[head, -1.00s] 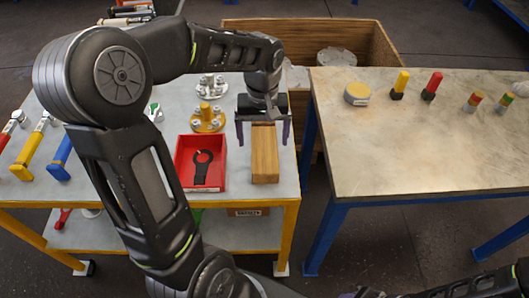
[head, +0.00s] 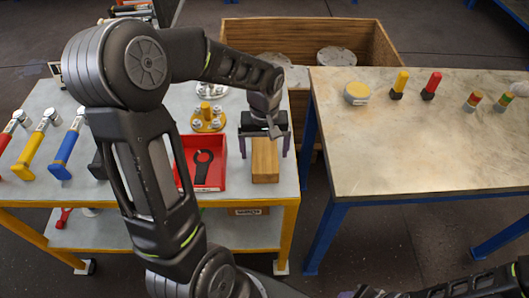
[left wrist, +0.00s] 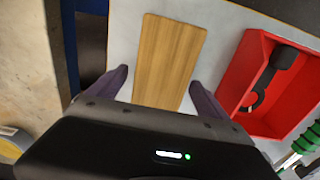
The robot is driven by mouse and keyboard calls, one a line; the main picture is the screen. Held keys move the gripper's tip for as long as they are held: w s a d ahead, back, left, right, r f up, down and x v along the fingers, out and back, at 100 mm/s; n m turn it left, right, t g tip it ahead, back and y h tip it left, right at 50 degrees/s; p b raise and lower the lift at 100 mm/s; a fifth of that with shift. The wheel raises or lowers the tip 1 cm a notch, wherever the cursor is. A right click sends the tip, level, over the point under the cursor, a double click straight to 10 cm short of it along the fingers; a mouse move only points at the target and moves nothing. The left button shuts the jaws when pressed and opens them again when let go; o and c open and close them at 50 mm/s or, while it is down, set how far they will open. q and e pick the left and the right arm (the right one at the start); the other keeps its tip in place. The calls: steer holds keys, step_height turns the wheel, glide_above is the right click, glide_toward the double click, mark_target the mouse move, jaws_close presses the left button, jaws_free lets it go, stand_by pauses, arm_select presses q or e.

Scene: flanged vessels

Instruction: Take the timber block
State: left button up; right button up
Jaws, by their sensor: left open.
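The timber block (head: 265,162) is a light brown wooden block lying on the grey top of the trolley at its right side, just right of the red tray. My left gripper (head: 264,150) is open above the far end of the block. In the left wrist view the block (left wrist: 168,60) lies between the two spread purple fingers (left wrist: 160,85), with a gap on each side. The gripper holds nothing. Only a part of my right arm shows at the bottom right of the head view; its gripper is not visible.
The red tray (head: 212,178) with a black tool stands close left of the block. A yellow flanged fitting (head: 208,122) sits behind it. Several hammers lie at left. A gap separates the trolley from the workbench (head: 420,150) on the right. A wooden crate (head: 375,50) stands behind.

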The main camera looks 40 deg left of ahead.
mark_target(265, 148)
arm_select(q)
steer(key=shift+c, duration=0.3)
steer(key=c, duration=1.7)
step_height(265, 148, up, 10)
steer(key=shift+r, duration=0.1)
stand_by(0.4)
